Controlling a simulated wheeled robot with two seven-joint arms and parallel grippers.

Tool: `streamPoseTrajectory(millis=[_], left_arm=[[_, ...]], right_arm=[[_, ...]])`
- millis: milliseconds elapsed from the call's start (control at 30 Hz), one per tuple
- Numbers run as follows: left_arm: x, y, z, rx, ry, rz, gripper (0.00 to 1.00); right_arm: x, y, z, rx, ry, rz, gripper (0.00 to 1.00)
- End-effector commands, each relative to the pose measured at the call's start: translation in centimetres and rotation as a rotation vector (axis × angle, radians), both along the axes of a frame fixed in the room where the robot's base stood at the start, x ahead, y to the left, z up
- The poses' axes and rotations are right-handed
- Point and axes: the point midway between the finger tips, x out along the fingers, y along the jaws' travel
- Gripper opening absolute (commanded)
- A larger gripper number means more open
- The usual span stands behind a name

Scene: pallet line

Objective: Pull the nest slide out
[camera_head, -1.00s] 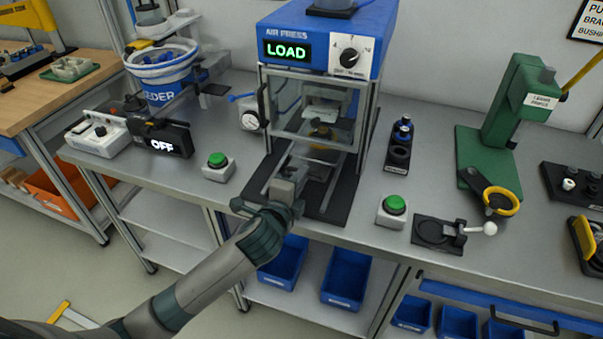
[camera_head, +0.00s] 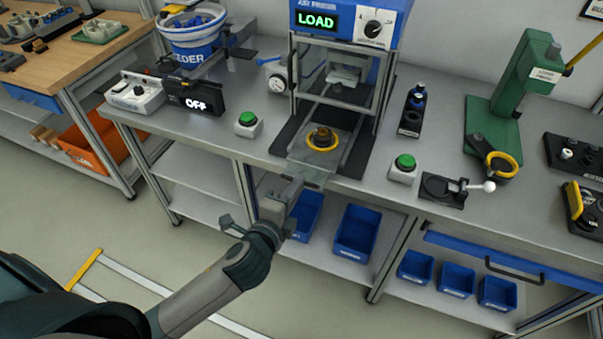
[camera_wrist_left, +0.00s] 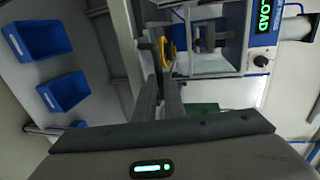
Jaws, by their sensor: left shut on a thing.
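The nest slide (camera_head: 308,172) is drawn out of the air press (camera_head: 345,25), its front part reaching past the bench's front edge. Its nest with a yellow ring and a brownish part (camera_head: 322,139) is in front of the press opening. The yellow ring also shows in the left wrist view (camera_wrist_left: 168,52). My left gripper (camera_head: 296,185) is shut on the slide's front end, just off the bench edge. The fingers (camera_wrist_left: 165,78) hide the exact grip. The press display reads LOAD. My right gripper is not in view.
Green buttons (camera_head: 247,119) (camera_head: 404,163) stand left and right of the press. A lever fixture (camera_head: 440,190) and a green hand press (camera_head: 520,90) are further right. Blue bins (camera_head: 357,232) sit on the shelf below. The floor in front of the bench is open.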

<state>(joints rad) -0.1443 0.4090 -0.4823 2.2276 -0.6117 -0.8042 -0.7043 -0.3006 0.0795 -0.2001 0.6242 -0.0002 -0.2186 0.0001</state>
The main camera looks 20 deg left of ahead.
Motion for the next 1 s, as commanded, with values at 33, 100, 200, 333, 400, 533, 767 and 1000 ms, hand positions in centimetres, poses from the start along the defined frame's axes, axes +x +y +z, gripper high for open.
streamPoseTrajectory(millis=[33, 100, 200, 333, 400, 533, 767, 1000], left_arm=[[-0.38, 0.0, -0.06, 0.0, 0.003, 0.0, 0.0], [-0.66, 0.03, -0.09, 0.0, 0.002, 0.0, 0.0], [-0.85, 0.03, -0.15, 0.001, 0.003, 0.001, 0.0], [-0.88, 0.01, -0.22, 0.0, 0.004, 0.0, 0.0], [-0.9, 0.01, -0.25, 0.0, 0.005, 0.0, 0.0], [-0.92, -0.02, -0.29, 0.0, 0.006, -0.001, 0.23], [-0.82, 0.01, -0.15, 0.0, 0.002, 0.0, 0.28], [-1.2, 0.02, -0.04, 0.0, 0.001, 0.0, 0.28]], right_arm=[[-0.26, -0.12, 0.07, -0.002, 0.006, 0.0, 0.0], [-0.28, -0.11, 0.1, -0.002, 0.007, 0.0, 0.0], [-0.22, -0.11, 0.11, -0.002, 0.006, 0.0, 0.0], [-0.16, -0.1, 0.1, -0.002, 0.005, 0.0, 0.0], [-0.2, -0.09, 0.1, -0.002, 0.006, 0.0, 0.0], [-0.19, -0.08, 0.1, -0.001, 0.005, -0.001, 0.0], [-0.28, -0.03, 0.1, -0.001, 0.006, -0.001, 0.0], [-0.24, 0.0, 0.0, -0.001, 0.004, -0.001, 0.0]])
